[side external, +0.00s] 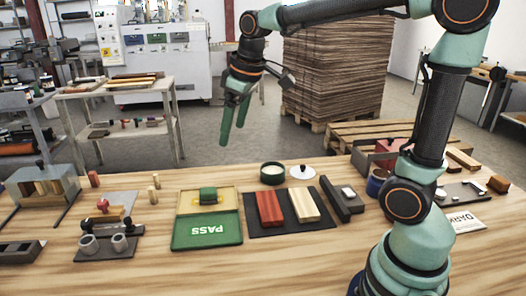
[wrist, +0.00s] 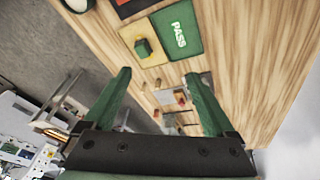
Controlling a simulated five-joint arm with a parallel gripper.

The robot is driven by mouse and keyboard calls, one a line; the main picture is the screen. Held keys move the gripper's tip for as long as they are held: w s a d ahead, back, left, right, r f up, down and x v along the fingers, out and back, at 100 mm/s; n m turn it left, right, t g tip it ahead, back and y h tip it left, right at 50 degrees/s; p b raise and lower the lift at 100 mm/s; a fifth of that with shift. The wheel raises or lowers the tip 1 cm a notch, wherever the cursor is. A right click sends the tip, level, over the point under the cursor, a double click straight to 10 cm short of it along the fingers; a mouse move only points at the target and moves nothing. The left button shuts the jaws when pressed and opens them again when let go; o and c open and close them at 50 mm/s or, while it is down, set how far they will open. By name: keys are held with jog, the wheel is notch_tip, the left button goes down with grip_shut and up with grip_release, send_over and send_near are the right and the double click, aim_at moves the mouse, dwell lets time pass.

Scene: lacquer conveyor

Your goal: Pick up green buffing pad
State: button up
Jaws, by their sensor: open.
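The green buffing pad (side external: 208,195) sits on a yellow tray section (side external: 223,207) behind the green PASS panel (side external: 207,231) on the wooden table. The pad also shows in the wrist view (wrist: 143,48), upper middle, on its yellow square. My gripper (side external: 233,145) hangs in the air above and beyond the table's back edge, up and slightly right of the pad in the side view. In the wrist view its two green fingers (wrist: 162,92) are spread wide with nothing between them. The gripper is apart from the pad.
Right of the tray, a dark mat (side external: 281,227) holds a red block (side external: 269,208) and a pale wooden block (side external: 304,204). Bare wood lies in front.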

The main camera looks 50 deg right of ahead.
jog(key=w+d+f+n+g, duration=0.25)
jog(key=w+f, duration=0.35)
jog(key=w, duration=0.5)
jog(key=n+g, duration=0.1)
jog(key=n, duration=0.2)
send_over(208, 190)
notch_tip(208, 190, down, 10)
notch_tip(208, 190, down, 11)
jog(key=shift+f, duration=0.1)
grip_shut()
notch_tip(208, 190, up, 19)
jog(key=s+a+r+m, duration=0.1)
jog(key=s+m, duration=0.3)
jog(key=s, duration=0.5)
jog(key=s+a+r+m, duration=0.1)
jog(key=s+a+m, duration=0.3)
jog(key=s, duration=0.6)
jog(key=shift+a+r+m, duration=0.3)
jog(key=shift+r+m, duration=0.05)
jog(key=shift+m, duration=0.1)
